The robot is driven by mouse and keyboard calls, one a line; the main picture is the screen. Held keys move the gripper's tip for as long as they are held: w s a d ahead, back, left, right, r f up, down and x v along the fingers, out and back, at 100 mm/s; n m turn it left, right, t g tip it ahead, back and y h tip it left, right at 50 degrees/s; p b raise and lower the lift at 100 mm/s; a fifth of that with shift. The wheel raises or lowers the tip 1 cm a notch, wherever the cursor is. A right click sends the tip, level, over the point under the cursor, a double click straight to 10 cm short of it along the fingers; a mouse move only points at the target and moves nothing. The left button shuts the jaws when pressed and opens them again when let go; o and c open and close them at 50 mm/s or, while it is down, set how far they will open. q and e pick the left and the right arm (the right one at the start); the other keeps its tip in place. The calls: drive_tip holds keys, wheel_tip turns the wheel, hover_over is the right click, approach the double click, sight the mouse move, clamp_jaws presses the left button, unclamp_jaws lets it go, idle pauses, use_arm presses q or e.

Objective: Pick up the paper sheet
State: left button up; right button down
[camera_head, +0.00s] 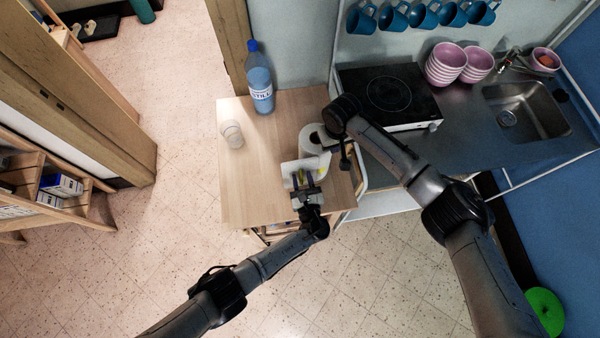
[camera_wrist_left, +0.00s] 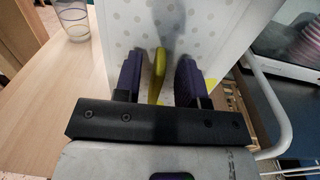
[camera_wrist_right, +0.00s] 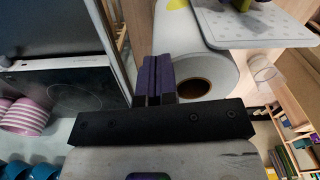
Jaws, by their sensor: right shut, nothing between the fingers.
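A white dotted paper sheet (camera_wrist_left: 225,25) with yellow marks stands in front of my left gripper in the left wrist view. It extends from a white paper roll (camera_head: 312,138) on the wooden counter; the roll's hollow end (camera_wrist_right: 197,88) shows in the right wrist view. My left gripper (camera_head: 304,184) is at the sheet's near side, with its purple fingers (camera_wrist_left: 158,75) apart. A thin yellow piece stands between them; whether it is part of the sheet is unclear. My right gripper (camera_head: 346,158) is shut and empty, beside the roll; its fingers (camera_wrist_right: 160,78) are together.
The wooden counter (camera_head: 250,190) holds a clear cup (camera_head: 232,134) and a blue bottle (camera_head: 260,78), with free room at its left. A black cooktop (camera_head: 385,88), pink bowls (camera_head: 446,63) and a sink (camera_head: 525,110) lie to the right.

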use_arm(q)
drive_tip(key=shift+w+a, duration=0.15)
drive_tip(key=shift+w, duration=0.25)
drive_tip(key=shift+c, duration=0.4)
clamp_jaws()
